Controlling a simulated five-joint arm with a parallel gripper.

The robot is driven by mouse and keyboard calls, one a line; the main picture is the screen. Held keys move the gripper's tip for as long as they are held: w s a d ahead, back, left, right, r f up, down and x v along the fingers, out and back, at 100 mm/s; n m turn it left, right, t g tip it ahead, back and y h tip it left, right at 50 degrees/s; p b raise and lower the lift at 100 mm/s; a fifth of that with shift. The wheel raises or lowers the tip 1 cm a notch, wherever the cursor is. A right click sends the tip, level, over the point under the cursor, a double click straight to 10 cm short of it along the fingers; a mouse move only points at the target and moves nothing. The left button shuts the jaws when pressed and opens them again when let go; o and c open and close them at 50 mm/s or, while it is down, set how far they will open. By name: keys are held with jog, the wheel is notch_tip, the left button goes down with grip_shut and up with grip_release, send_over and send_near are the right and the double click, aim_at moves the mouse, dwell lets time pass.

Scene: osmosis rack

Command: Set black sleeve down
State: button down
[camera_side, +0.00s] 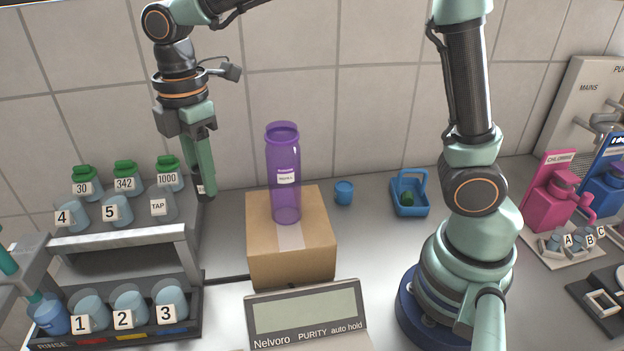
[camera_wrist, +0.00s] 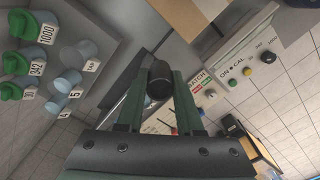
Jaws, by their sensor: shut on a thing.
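My gripper (camera_side: 204,186) hangs pointing down beside the right end of the rack's upper shelf, to the right of the TAP cup. In the wrist view, its two green fingers are shut on a black sleeve (camera_wrist: 159,80), a short dark cylinder held between the fingertips. In the side view the sleeve is mostly hidden by the fingers, and I cannot tell whether it touches anything below.
The rack (camera_side: 120,243) carries cups 4, 5 and TAP (camera_side: 158,205) with green-capped bottles (camera_side: 125,178) above, and cups 1, 2, 3 below. A cardboard box (camera_side: 290,262) bears a purple bottle (camera_side: 285,170). A blue cup (camera_side: 344,192) and blue basket (camera_side: 409,210) stand right. A display unit (camera_side: 306,315) is in front.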

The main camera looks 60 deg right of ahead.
jog(key=w+d, duration=1.1)
jog(key=d, duration=0.4)
jog(key=f, duration=2)
jog(key=shift+w+d+f, duration=0.1)
jog(key=shift+d, duration=0.15)
jog(key=shift+f, duration=0.1)
jog(key=c, duration=0.6)
grip_release()
jog(key=shift+o, duration=0.2)
notch_tip(320, 180, up, 12)
